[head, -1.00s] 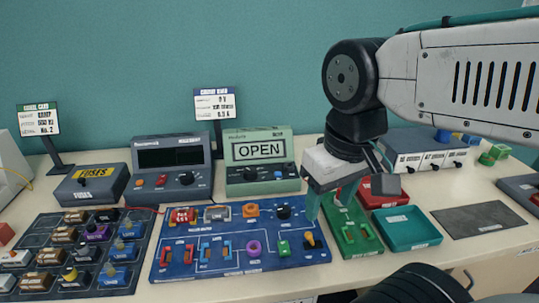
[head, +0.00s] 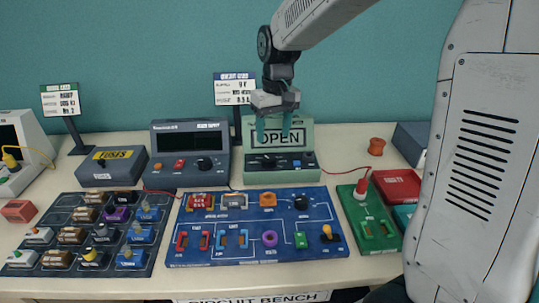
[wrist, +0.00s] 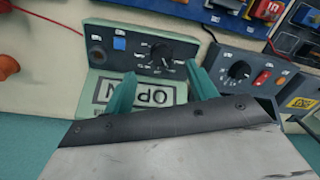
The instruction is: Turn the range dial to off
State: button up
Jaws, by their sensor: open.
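The green meter (head: 254,178) stands at the back of the bench, its display reading OPEN. Its black range dial (head: 268,162) is on the front panel below the display, and also shows in the wrist view (wrist: 161,57) with small white marks around it. The marks are too small to read, so I cannot tell which one it points to. My gripper (head: 274,132) is open and empty, its teal fingers in front of the display, above the dial. In the wrist view my fingertips (wrist: 162,72) lie on either side of the dial, apparently not touching it.
A dark grey power supply (head: 190,165) with a similar knob stands close left of the meter. The blue circuit board (head: 215,255) lies in front. A green board (head: 352,205) with a red probe (head: 362,186) is at the right. An orange spool (head: 377,146) stands behind it.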

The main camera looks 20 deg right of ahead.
aim_at(270, 159)
jog(key=shift+w+f, duration=0.55)
jog(key=shift+f, duration=0.15)
jog(key=f, duration=0.7)
jog(key=shift+a+f, duration=0.15)
jog(key=shift+a, duration=0.15)
jog(key=c, duration=1)
